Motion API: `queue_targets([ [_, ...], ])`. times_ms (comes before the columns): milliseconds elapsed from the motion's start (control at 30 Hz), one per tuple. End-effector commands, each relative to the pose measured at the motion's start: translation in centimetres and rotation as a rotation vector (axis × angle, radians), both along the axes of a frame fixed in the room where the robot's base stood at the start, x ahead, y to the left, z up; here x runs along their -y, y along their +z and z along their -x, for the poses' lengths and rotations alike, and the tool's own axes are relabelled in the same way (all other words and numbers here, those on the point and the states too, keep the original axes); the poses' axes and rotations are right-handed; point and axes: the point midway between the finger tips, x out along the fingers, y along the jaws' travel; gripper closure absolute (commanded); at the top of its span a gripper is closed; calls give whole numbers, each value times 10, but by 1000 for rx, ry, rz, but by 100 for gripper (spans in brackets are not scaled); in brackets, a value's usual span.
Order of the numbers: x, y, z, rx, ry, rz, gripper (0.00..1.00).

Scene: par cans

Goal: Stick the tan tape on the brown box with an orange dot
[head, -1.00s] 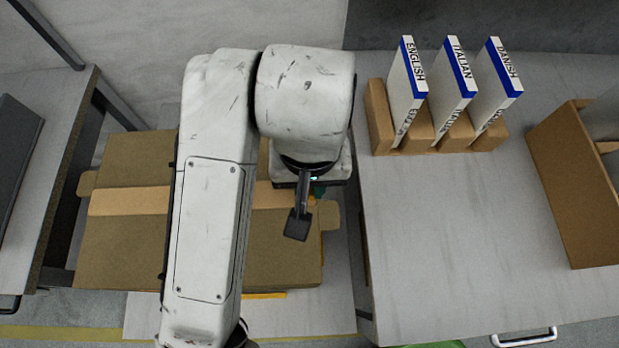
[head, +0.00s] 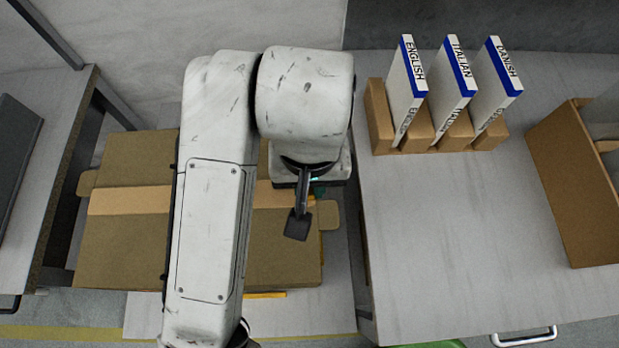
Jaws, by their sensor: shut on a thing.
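The brown box (head: 125,240) lies flat and closed at the left, low between two tables. My arm covers its middle. A lighter tan band (head: 130,200) runs across its top, and a small tan tab (head: 328,214) sticks out at its right side. My gripper (head: 297,224) points down over the box's right part. Only one dark finger shows clearly. It is shut on the tan tape, which is mostly hidden behind my wrist; small green and orange bits show beside the finger. I cannot tell whether it touches the box. I see no clear orange dot on the box.
A white table (head: 450,240) stands close on the right, with a cardboard holder (head: 380,125) of several labelled white booklets (head: 455,75) and an open cardboard box (head: 570,190). Another table (head: 30,240) stands at the left. The right table's front middle is clear.

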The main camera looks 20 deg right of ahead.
Motion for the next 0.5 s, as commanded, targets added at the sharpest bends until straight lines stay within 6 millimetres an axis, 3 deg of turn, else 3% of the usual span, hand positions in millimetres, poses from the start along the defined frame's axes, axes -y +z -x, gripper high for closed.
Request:
queue_targets([
  [333,0,-3,0,-5,1,-1,100],
  [367,0,-3,0,-5,1,-1,82],
  [500,0,-2,0,-4,1,0,69],
])
